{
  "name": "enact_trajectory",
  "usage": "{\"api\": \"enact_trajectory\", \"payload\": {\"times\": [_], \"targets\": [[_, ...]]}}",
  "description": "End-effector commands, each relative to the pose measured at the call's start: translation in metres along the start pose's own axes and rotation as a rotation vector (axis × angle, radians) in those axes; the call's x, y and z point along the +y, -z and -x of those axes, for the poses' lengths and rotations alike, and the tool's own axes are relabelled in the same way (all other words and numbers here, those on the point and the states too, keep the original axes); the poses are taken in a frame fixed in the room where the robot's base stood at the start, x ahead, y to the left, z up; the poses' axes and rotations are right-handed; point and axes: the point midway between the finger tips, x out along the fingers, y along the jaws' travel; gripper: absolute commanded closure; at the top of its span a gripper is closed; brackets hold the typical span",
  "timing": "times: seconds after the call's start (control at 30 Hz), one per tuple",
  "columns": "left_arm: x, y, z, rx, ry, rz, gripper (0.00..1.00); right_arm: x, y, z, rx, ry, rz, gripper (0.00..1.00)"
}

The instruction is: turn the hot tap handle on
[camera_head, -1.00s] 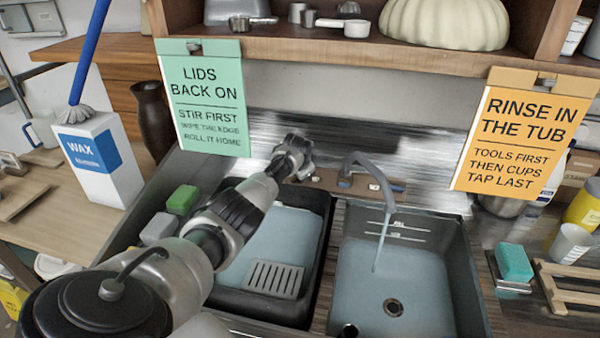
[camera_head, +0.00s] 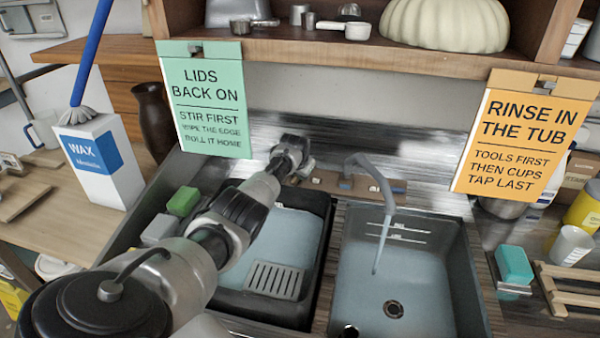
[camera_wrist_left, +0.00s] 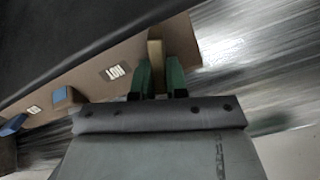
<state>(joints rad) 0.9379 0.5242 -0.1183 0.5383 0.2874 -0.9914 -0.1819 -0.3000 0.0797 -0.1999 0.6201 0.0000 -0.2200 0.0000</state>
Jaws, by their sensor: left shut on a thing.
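My left gripper (camera_head: 296,170) reaches over the black tub to the left end of the brown tap board (camera_head: 325,181). In the left wrist view my left gripper's green fingers (camera_wrist_left: 160,82) are shut on a tan tap handle (camera_wrist_left: 155,52), one finger on each side. The handle's lower part is hidden between the fingers. My right gripper is not in view.
The black tub (camera_head: 318,240) with a grey grate sits left of the grey basin (camera_head: 455,260). A green sign (camera_head: 205,100) and an orange sign (camera_head: 515,135) hang from the shelf above. A white wax box (camera_head: 105,160) stands at left.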

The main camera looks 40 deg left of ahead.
Motion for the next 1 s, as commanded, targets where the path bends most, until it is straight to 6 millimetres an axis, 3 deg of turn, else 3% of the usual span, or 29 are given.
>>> {"api": "enact_trajectory", "payload": {"times": [0.2, 0.23, 0.4, 0.77, 1.0], "targets": [[0.000, -0.001, -0.001, -0.002, 0.000, -0.002, 1.00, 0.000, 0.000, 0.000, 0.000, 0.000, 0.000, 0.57], [0.000, -0.001, -0.001, -0.002, 0.000, -0.002, 0.83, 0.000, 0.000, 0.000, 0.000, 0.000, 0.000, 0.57], [0.000, -0.001, 0.000, -0.002, 0.000, -0.003, 0.61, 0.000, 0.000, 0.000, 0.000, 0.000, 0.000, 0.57], [-0.001, 0.001, 0.004, 0.000, 0.000, -0.004, 0.61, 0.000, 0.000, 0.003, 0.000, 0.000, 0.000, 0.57], [-0.001, 0.001, 0.030, 0.001, 0.001, -0.006, 0.61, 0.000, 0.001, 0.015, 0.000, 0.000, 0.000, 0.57]]}}
